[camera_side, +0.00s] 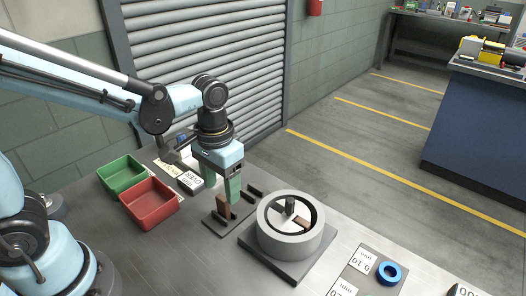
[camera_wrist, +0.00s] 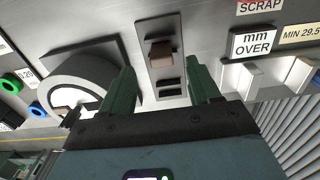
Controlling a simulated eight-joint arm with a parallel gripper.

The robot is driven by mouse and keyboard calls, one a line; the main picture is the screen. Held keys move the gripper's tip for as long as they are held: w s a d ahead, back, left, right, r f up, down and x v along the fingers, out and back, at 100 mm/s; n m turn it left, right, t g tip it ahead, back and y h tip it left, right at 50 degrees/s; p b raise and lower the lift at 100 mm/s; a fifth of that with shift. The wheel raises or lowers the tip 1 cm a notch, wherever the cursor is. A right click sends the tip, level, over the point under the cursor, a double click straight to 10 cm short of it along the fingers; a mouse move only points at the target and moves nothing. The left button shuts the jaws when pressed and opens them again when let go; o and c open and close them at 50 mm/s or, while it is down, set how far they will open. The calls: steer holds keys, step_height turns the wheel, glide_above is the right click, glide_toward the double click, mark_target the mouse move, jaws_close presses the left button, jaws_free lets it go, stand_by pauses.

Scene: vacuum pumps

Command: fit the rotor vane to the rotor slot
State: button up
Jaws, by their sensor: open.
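The brown rotor vane (camera_side: 223,206) stands upright in a dark holder plate (camera_side: 211,224) left of the pump. In the wrist view the vane (camera_wrist: 160,52) sits in the holder, beyond my fingertips. My gripper (camera_side: 221,187) has green fingers pointing down, spread apart and empty, above and close behind the vane. In the wrist view my gripper (camera_wrist: 162,78) has nothing between its fingers. The round grey pump housing (camera_side: 269,236) stands on a dark base, with a rotor, a dark shaft and a brown piece inside. The rotor slot itself is not clear.
A red bin (camera_side: 150,204) and a green bin (camera_side: 122,174) stand at the left. A blue ring (camera_side: 388,272) lies on a grey plate at the right. A "mm OVER" label (camera_wrist: 255,44) is near the holder. Bare table lies between the bins and holder.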

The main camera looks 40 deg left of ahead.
mark_target(222, 197)
steer(key=shift+a+f, duration=0.1)
steer(key=shift+f, duration=1.4)
jaws_close()
steer(key=shift+r, duration=0.15)
steer(key=shift+r, duration=0.9)
step_height(222, 197, up, 2)
steer(key=shift+r, duration=0.15)
steer(key=s+d+r, duration=0.6)
steer(key=s+d, duration=0.1)
steer(key=d, duration=0.1)
steer(key=shift+s+d+r, duration=0.3)
steer(key=shift+s+d, duration=0.05)
steer(key=shift+s, duration=0.05)
